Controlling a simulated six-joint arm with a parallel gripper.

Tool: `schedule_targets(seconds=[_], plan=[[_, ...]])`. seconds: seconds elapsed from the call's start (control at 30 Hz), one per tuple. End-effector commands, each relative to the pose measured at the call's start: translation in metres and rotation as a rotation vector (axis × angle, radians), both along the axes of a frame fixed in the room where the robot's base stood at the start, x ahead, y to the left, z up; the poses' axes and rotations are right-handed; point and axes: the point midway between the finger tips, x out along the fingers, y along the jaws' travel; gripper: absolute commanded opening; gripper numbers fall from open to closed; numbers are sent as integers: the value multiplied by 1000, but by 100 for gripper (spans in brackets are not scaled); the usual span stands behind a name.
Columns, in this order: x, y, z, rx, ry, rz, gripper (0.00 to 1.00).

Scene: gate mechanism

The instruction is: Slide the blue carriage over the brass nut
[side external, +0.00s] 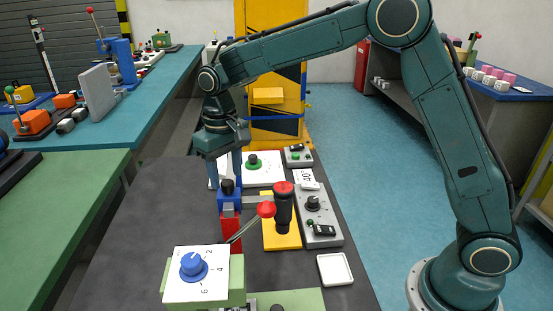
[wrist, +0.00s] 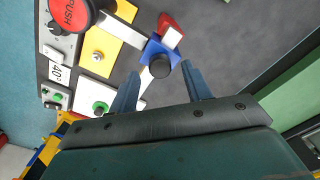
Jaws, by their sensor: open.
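The blue carriage (side external: 229,203) sits on a narrow rail with red and white sections, and carries a black knob (side external: 227,186). In the wrist view the carriage (wrist: 156,50) and its knob (wrist: 160,67) lie just beyond the fingertips. My gripper (side external: 225,180) points down at the knob. In the wrist view the open gripper (wrist: 159,73) has one finger on each side of the knob, with gaps showing. I cannot clearly identify the brass nut; a small round metal piece (wrist: 97,57) sits on the yellow plate (wrist: 100,45), its material unclear.
A red-ball lever (side external: 266,209) and a red-topped black handle (side external: 283,207) stand close right of the carriage. Grey switch boxes (side external: 318,220) stand farther right. The dark table left of the rail is clear.

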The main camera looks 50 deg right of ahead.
Motion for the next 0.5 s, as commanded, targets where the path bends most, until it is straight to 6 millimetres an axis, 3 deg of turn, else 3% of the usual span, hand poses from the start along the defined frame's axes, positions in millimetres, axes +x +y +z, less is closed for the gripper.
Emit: schedule_targets(seconds=[0.2, 0.5], plan=[[0, 0, -21, 0, 1, 0, 49], [0, 0, -28, 0, 0, 0, 49]])
